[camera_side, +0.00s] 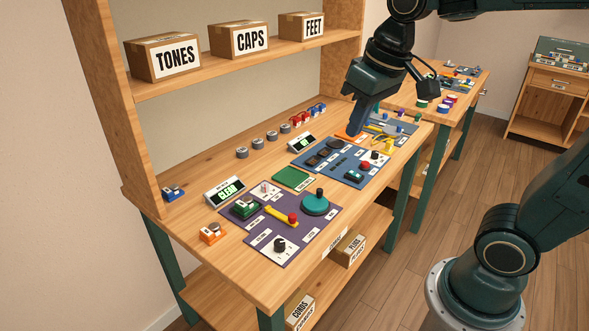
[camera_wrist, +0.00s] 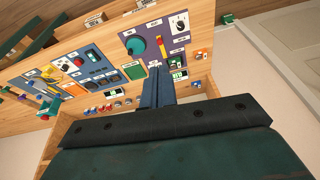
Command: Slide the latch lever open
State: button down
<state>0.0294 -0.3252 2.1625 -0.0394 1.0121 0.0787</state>
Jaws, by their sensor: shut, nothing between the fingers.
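On the purple panel (camera_side: 262,246) lies a yellow bar with a red knob at its right end, which looks like the latch lever (camera_side: 279,215). In the wrist view the same lever (camera_wrist: 177,45) lies on the purple panel beside the teal dial (camera_wrist: 137,46). My gripper (camera_side: 357,131) is shut and empty, pointing down above the blue panel (camera_side: 340,177), well to the right of and behind the lever. In the wrist view its shut fingers (camera_wrist: 155,72) point towards the panels, apart from the lever. The lever's exact slide position is too small to tell.
A teal dial with an upright knob (camera_side: 315,203), a green device (camera_side: 244,208) and a white plate with a black knob (camera_side: 280,245) surround the lever. A lit display (camera_side: 226,191) stands behind. Labelled boxes (camera_side: 164,57) sit on the shelf above.

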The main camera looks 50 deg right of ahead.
jog(key=w+f+g, duration=0.2)
jog(key=w, duration=0.6)
jog(key=m+g, duration=0.2)
send_over(286, 216)
jog(key=w, duration=0.1)
notch_tip(286, 216, down, 8)
jog(key=w+d+f+g, duration=0.1)
jog(key=w+f+g, duration=0.1)
jog(key=w+f, duration=0.3)
jog(key=shift+w+d+f+y, duration=0.25)
jog(key=shift+d+f+y, duration=0.1)
jog(key=shift+f, duration=2)
jog(key=x, duration=1)
jog(key=shift+s+d, duration=0.1)
jog(key=shift+s+a, duration=0.25)
jog(key=shift+s, duration=0.7)
jog(key=shift+s+a, duration=0.25)
jog(key=shift+s, duration=0.7)
jog(key=shift+s, duration=0.1)
